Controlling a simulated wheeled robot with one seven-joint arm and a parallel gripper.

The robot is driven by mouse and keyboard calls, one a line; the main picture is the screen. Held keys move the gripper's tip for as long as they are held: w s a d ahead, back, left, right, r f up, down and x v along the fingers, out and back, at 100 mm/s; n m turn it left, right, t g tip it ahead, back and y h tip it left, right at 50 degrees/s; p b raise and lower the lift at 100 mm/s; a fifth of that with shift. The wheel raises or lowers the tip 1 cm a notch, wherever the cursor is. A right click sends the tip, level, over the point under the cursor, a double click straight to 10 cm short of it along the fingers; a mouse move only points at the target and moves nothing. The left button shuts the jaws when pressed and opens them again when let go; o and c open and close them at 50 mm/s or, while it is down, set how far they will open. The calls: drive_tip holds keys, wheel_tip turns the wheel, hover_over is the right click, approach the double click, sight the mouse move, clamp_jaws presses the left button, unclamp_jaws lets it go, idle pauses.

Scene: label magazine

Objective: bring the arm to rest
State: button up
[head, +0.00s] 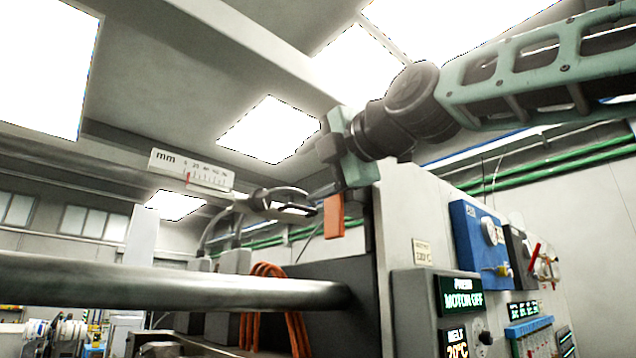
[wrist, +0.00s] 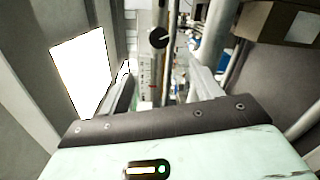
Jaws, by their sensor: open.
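My arm (head: 540,70) reaches in from the upper right in the head view, raised near the top edge of the machine. My gripper (head: 318,190) is at its end, pointing left, beside the machine's upper corner; its fingertips are hard to make out there. In the wrist view my gripper (wrist: 160,78) shows two grey fingers spread apart. Nothing is held between them. Beyond the gap are a scale strip (wrist: 145,75) and a black round knob (wrist: 159,38).
The machine's panel (head: 400,230) stands right of and below my gripper, with displays and a blue box (head: 476,238). A thick metal bar (head: 170,285) crosses the lower left. An mm scale (head: 190,168) and an orange piece (head: 335,215) are near the gripper. Open air lies above, under the ceiling.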

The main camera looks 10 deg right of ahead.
drive_tip(key=shift+s+d, duration=0.25)
drive_tip(key=shift+s, duration=0.1)
idle(0.4)
drive_tip(key=s+a+f+m+g+h, duration=0.2)
drive_tip(key=f+m+g, duration=0.25)
drive_tip(key=f, duration=1.25)
drive_tip(key=s+a+f+m+g+h, duration=0.15)
drive_tip(key=f+m+g, duration=0.3)
drive_tip(key=f, duration=1.25)
drive_tip(key=s+d+f+m+g+h, duration=0.1)
drive_tip(key=s+d+f+m+g, duration=0.1)
drive_tip(key=s+f, duration=0.4)
drive_tip(key=s+d+f+m+g+h, duration=0.2)
drive_tip(key=s+d+f+m, duration=0.3)
drive_tip(key=f, duration=0.5)
drive_tip(key=s+d+f+m+g+h, duration=0.2)
drive_tip(key=s+d+f+m, duration=0.1)
drive_tip(key=s+f, duration=0.6)
drive_tip(key=shift+s+d+m, duration=0.2)
drive_tip(key=shift+d+m, duration=0.1)
drive_tip(key=shift+d, duration=0.05)
drive_tip(key=shift+f, duration=0.1)
